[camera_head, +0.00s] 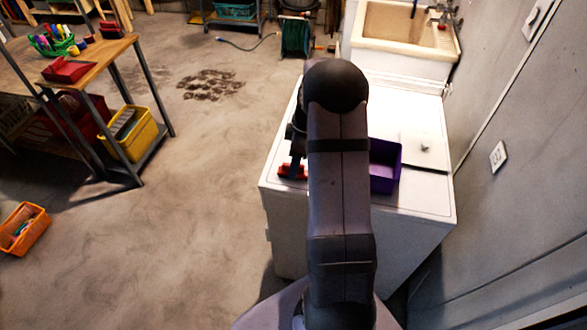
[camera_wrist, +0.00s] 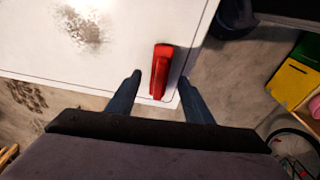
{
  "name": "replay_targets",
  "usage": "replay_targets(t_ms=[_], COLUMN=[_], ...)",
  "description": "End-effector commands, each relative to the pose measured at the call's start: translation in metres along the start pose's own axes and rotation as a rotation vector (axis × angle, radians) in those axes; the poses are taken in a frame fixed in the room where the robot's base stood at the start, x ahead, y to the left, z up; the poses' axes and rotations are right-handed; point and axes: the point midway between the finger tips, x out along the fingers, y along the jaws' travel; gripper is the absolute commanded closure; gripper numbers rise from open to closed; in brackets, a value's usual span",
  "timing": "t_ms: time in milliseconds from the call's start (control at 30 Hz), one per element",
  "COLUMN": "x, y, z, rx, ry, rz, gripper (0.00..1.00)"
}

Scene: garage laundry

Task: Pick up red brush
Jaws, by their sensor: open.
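The red brush (camera_wrist: 161,72) lies on the white top of a machine (camera_wrist: 95,45), close to its edge, in the wrist view. In the head view the red brush (camera_head: 292,171) shows at the left edge of the white machine (camera_head: 415,208), partly covered by my arm. My gripper (camera_wrist: 160,80) is open, with one dark finger on each side of the brush's near end. The fingers look apart from the brush. I cannot tell the gripper's exact height above the top.
A purple bin (camera_head: 385,166) stands on the machine just right of my arm. A cream sink (camera_head: 405,30) is behind. A grey wall is on the right. A workbench (camera_head: 95,60) with a yellow crate (camera_head: 135,140) stands left, and an orange basket (camera_head: 24,228) is on the floor.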

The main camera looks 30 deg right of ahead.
Motion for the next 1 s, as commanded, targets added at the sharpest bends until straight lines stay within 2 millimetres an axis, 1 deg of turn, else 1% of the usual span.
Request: replay_targets(t_ms=[100, 233, 367, 567, 600, 667, 700, 733, 767, 1000], x=[0.012, 0.023, 0.028, 0.028, 0.028, 0.028, 0.028, 0.028, 0.028, 0.028], y=[-0.001, 0.0, 0.001, 0.001, 0.001, 0.001, 0.001, 0.001, 0.001, 0.001], z=[-0.001, -0.002, -0.001, -0.001, -0.001, -0.001, -0.001, -0.001, -0.001, -0.001], rx=[-0.001, 0.0, 0.0, 0.0, 0.0, 0.0, 0.0, 0.0, 0.0, 0.0], ry=[-0.001, 0.0, 0.0, 0.0, 0.0, 0.0, 0.0, 0.0, 0.0, 0.0], rz=[-0.004, -0.002, 0.001, 0.002, 0.002, 0.001, 0.001, 0.001, 0.001, 0.002], gripper=[0.53, 0.53, 0.53, 0.53, 0.63, 0.77, 0.87, 0.94, 0.98, 0.98])
